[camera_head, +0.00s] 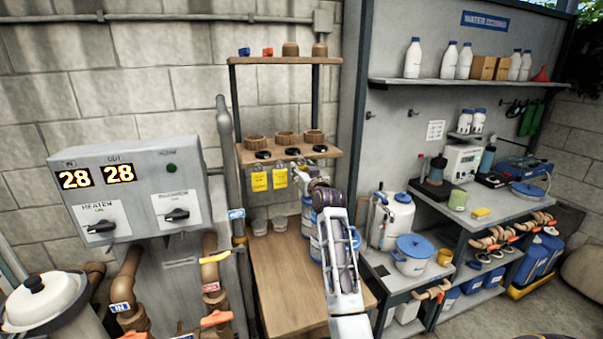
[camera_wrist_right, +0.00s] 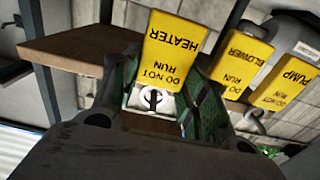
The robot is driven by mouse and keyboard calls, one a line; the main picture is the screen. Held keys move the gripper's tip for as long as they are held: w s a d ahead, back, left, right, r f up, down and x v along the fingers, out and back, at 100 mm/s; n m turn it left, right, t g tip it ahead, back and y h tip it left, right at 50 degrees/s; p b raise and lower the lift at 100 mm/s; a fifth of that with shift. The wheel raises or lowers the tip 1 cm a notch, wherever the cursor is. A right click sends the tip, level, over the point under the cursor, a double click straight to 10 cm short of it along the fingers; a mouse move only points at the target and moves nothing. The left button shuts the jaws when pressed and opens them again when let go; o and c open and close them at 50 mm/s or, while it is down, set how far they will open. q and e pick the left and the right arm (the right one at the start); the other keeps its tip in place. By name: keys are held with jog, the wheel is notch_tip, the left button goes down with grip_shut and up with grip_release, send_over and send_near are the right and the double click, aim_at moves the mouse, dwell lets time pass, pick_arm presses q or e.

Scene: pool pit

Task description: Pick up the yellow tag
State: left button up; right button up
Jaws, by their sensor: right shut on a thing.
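Three yellow tags with black print show in the right wrist view. The tag reading "HEATER, DO NOT RUN" (camera_wrist_right: 172,50) appears upside down between the green-padded fingers of my right gripper (camera_wrist_right: 165,95), which is shut on it. The "BLOWER" tag (camera_wrist_right: 247,58) and the "PUMP" tag (camera_wrist_right: 290,85) are to its right, outside the fingers. In the head view, two yellow tags (camera_head: 259,181) (camera_head: 280,178) hang below the lower wooden shelf, left of my right gripper (camera_head: 303,181). The held tag is mostly hidden there. My left gripper is not in view.
The lower wooden shelf (camera_head: 243,157), holding wooden bowls and black rings, is just above my right gripper. The wooden bench (camera_head: 275,285) below carries clear cups and blue-and-white containers. A heater control box (camera_head: 135,190) stands left; a grey rack (camera_head: 365,60) stands right.

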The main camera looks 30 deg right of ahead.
jog(key=b+v, duration=0.3)
jog(key=v, duration=1.4)
jog(key=shift+s, duration=0.2)
jog(key=shift+d, duration=0.1)
jog(key=shift+f, duration=0.1)
dwell(1.1)
